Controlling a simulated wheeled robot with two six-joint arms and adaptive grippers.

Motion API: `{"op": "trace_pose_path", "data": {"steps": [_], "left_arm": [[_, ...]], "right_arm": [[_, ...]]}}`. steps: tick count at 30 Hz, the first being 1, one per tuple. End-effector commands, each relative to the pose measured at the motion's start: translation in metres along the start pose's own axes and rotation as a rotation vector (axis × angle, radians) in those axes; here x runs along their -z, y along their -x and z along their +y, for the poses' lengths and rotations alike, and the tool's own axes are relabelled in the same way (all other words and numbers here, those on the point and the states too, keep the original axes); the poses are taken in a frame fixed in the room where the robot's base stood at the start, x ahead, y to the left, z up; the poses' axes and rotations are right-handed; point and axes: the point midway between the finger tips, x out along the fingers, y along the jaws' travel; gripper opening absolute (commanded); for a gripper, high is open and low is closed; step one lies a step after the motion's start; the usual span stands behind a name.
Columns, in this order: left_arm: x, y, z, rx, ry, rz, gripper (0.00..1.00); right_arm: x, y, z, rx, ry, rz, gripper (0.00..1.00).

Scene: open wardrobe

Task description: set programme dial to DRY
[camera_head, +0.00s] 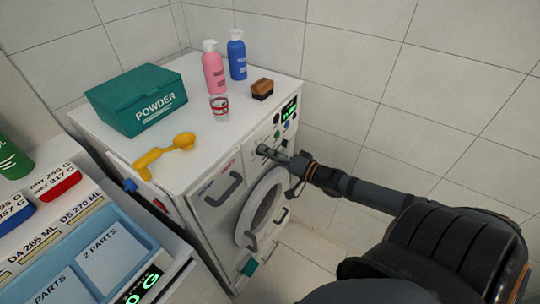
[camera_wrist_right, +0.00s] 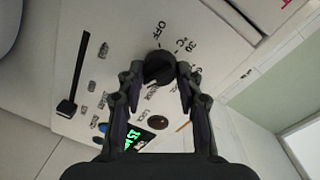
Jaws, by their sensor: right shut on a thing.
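The programme dial (camera_wrist_right: 159,66) is a round black knob on the white front panel of the washing machine (camera_head: 215,215). In the right wrist view the words OFF and 30°C show beside it, and another label is partly covered by a finger. I cannot read DRY, nor tell where the dial points. My right gripper (camera_head: 289,161) reaches the panel from the right, and in the wrist view its fingers (camera_wrist_right: 160,74) are shut on the dial's two sides. In the head view the gripper hides the dial. My left gripper is not in view.
On the machine's top stand a green powder box (camera_head: 137,100), a pink bottle (camera_head: 213,70), a blue bottle (camera_head: 236,57), a cup (camera_head: 219,108), a brush (camera_head: 262,89) and a yellow scoop (camera_head: 165,152). The round door (camera_head: 262,208) is below the panel. Tiled wall stands behind.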

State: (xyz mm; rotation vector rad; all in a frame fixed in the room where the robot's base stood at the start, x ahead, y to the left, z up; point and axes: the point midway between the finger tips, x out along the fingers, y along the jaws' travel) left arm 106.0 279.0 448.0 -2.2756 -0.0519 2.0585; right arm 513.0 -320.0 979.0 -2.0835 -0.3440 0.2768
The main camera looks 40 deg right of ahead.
Motion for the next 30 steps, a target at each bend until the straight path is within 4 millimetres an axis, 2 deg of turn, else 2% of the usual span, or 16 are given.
{"op": "trace_pose_path", "data": {"steps": [12, 27, 28, 30], "left_arm": [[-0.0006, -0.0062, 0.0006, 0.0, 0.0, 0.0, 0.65], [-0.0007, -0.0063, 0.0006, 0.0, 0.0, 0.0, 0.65], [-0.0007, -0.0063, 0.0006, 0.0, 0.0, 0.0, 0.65], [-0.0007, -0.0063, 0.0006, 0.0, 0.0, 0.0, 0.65]], "right_arm": [[-0.0011, 0.0009, 0.0028, -0.006, -0.158, -0.012, 0.04], [-0.0006, 0.0008, 0.0022, -0.006, -0.174, -0.013, 0.04], [-0.0006, 0.0007, 0.0022, -0.006, -0.174, -0.013, 0.37], [-0.0005, 0.0007, 0.002, -0.005, -0.174, -0.012, 0.46]]}}
